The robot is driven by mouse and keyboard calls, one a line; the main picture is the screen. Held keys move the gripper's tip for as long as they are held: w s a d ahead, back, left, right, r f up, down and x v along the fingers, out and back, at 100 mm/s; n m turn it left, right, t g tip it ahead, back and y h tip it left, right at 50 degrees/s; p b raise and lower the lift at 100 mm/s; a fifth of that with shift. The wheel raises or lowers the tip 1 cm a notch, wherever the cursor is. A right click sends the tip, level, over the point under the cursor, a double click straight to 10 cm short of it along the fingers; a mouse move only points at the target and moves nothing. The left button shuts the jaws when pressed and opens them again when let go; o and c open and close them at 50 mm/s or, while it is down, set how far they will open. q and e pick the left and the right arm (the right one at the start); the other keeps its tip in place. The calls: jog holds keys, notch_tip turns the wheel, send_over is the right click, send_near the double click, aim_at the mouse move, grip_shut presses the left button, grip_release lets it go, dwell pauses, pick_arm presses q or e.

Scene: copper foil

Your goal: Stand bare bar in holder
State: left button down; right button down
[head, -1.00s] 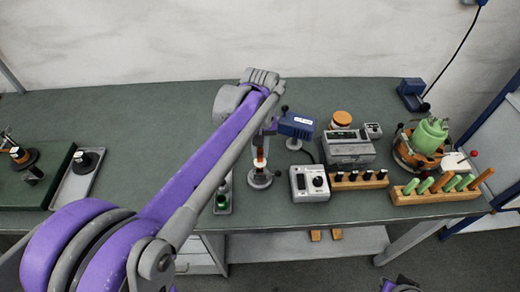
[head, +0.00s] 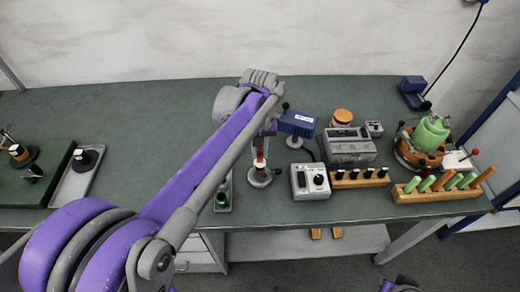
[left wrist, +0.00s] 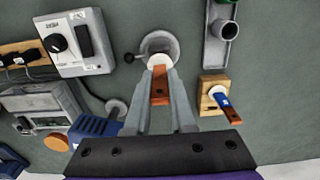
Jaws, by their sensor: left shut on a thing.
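My left gripper (left wrist: 160,92) is shut on a copper-coloured bar (left wrist: 160,80). The bar also shows in the head view (head: 260,156), below the gripper. A round grey holder (left wrist: 160,45) with a side knob stands on the bench; it also shows in the head view (head: 260,179). The bar is over this holder, with a white piece (left wrist: 160,61) at the bar's end. I cannot tell how deep the bar sits, as the fingers and bar hide the contact. My right gripper is not clearly seen; only a small part of my right arm shows at the bottom edge.
A grey meter box (head: 310,181) and a blue device (head: 297,124) stand close right of the holder. A wooden block (left wrist: 212,88) with a blue-and-orange piece is on its other side. Wooden racks (head: 435,196) line the right front.

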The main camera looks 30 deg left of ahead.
pick_arm(q)
jog(key=shift+f+b, duration=0.35)
jog(key=shift+f, duration=0.35)
jog(key=shift+f, duration=0.3)
jog(key=shift+f+b, duration=0.25)
jog(key=shift+b, duration=0.05)
jog(key=c, duration=0.7)
grip_release()
notch_tip(320, 180, up, 11)
jog(key=shift+f+p, duration=0.1)
jog(key=shift+p, duration=0.35)
jog(key=o, duration=0.3)
jog(key=shift+o, duration=0.2)
